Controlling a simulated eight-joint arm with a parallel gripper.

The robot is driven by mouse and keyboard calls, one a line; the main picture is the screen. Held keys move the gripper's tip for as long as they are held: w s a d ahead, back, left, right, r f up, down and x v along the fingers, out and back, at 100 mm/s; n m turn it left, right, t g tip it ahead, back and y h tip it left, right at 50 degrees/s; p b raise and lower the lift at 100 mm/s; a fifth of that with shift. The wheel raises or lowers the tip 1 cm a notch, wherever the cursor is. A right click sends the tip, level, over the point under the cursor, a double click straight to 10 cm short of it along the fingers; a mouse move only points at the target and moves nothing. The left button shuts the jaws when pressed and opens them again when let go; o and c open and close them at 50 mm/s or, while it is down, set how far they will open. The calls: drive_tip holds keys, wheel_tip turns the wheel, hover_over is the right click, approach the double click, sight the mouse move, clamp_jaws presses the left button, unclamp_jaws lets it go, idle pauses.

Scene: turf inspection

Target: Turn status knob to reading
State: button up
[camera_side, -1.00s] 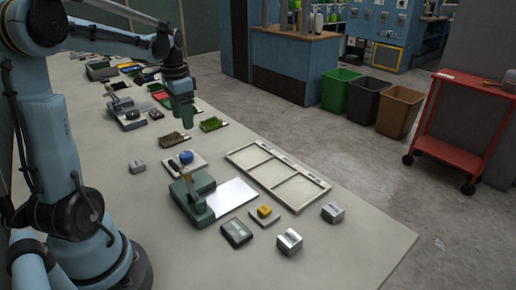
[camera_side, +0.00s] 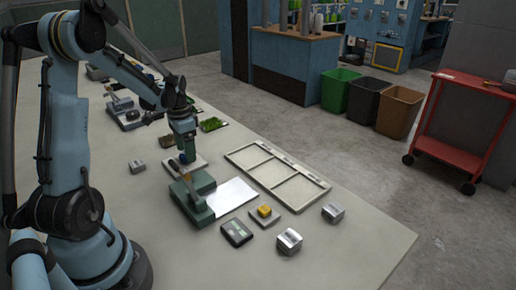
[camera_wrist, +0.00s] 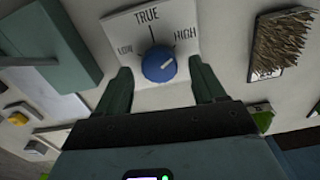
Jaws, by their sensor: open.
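The status knob (camera_wrist: 159,64) is a round blue dial on a white plate (camera_wrist: 116,24) marked LOW, TRUE and HIGH. Its pale pointer line slants up and right, towards the HIGH side. My gripper (camera_wrist: 161,72) is open, with one green finger on each side of the knob. A gap shows between each finger and the knob in the wrist view. In the side view my gripper (camera_side: 188,157) points down over the knob's plate (camera_side: 172,170), and the knob is mostly hidden behind it. Whether the fingertips reach down beside the knob is hard to tell.
A green press-like device (camera_side: 194,204) with a white sheet (camera_side: 231,196) stands close in front of the plate. A brown turf sample (camera_wrist: 281,42) lies to the right in the wrist view. A pale divided frame (camera_side: 251,158) lies on the table to the right.

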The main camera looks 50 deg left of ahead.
drive_tip(key=shift+f, duration=0.5)
drive_tip(key=c, duration=1.1)
drive_tip(key=shift+o, duration=0.2)
drive_tip(key=shift+n, duration=0.3)
drive_tip(key=n, duration=0.5)
drive_tip(key=shift+n, duration=0.3)
drive_tip(key=n, duration=0.5)
drive_tip(key=shift+a, duration=0.1)
drive_tip(key=shift+n, duration=0.4)
